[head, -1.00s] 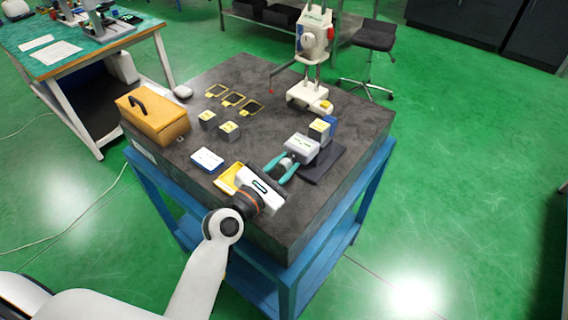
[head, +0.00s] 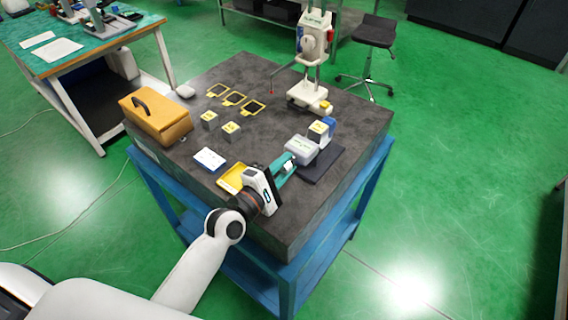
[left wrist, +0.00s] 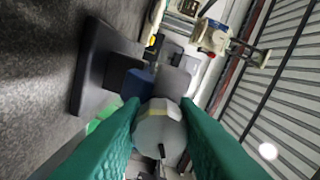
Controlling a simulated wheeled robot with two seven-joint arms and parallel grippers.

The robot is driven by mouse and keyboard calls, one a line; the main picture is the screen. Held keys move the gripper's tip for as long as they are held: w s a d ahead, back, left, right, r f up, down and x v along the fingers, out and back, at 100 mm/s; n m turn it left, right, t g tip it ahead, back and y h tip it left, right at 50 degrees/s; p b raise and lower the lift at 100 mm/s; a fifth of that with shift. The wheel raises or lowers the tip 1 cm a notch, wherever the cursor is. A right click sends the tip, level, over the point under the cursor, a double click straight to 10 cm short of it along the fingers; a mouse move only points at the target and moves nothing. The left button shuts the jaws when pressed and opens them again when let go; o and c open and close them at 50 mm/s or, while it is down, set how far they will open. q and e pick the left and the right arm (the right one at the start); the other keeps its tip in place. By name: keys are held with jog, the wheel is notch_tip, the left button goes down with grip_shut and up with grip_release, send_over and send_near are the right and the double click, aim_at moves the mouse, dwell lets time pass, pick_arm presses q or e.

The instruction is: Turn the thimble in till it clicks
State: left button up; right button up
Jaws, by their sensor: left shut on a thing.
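The thimble (left wrist: 160,132) is a pale grey round knob with a dark mark near its lower edge, seen end-on in the left wrist view. My left gripper (left wrist: 161,112) is shut on it, one teal finger on each side. In the head view the gripper (head: 288,166) reaches in from the lower left and covers most of the thimble. The thimble sits at the near end of a light grey body (head: 301,149) by a dark mat (head: 323,168). My right gripper is not in view.
A block with a yellow label (head: 317,132) stands behind the grey body. A yellow tray (head: 229,180) and a white-and-blue card (head: 209,159) lie left of my gripper. An orange case (head: 158,121) and a white stand (head: 303,91) are farther off.

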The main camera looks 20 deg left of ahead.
pick_arm(q)
jog(key=m+p, duration=0.1)
jog(key=m, duration=0.4)
jog(key=shift+r+m, duration=0.1)
jog(key=shift+m, duration=0.2)
jog(key=m+p, duration=0.2)
jog(key=m, duration=0.4)
jog(key=m+p, duration=0.1)
jog(key=m, duration=0.4)
jog(key=shift+m+p, duration=0.4)
jog(key=m+p, duration=0.1)
jog(key=m, duration=0.9)
jog(key=shift+f+m, duration=0.2)
jog(key=shift+m, duration=0.2)
jog(key=m, duration=0.5)
jog(key=shift+b, duration=0.35)
jog(key=m+b, duration=0.1)
jog(key=m, duration=0.5)
jog(key=m+b, duration=0.1)
jog(key=m, duration=0.4)
jog(key=shift+d+m, duration=0.1)
jog(key=shift+m, duration=0.2)
